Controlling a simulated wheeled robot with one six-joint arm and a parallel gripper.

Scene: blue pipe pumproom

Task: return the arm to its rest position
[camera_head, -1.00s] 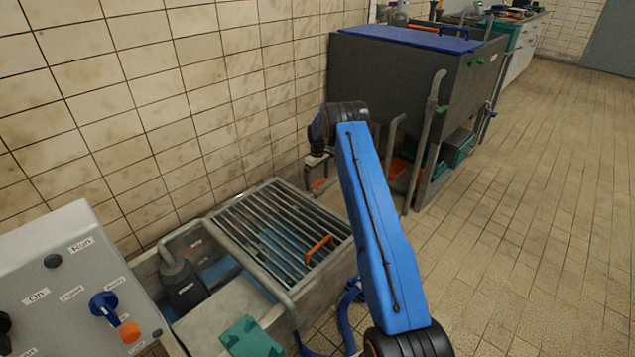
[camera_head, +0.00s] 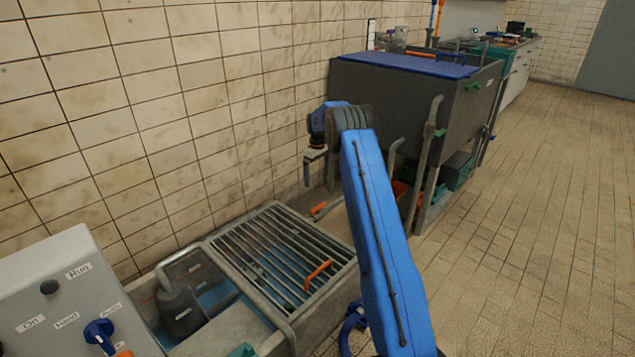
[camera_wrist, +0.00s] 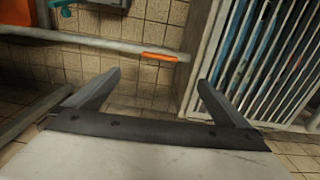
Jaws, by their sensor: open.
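My gripper is open and empty in the wrist view (camera_wrist: 158,80), its two dark fingers spread apart. Between and beyond the fingers are tiled floor and a pale horizontal pipe with an orange part. In the head view my gripper (camera_head: 315,168) is small and hangs pointing down at the end of my bent blue arm. It is in front of the tiled wall, above and beyond the far right corner of the barred grate (camera_head: 262,242). It touches nothing that I can see.
A dark tank with a blue lid (camera_head: 410,64) stands behind and right of my arm, with upright pipes (camera_head: 428,150) at its front. A grey control panel (camera_head: 60,300) is at lower left. The right floor is clear.

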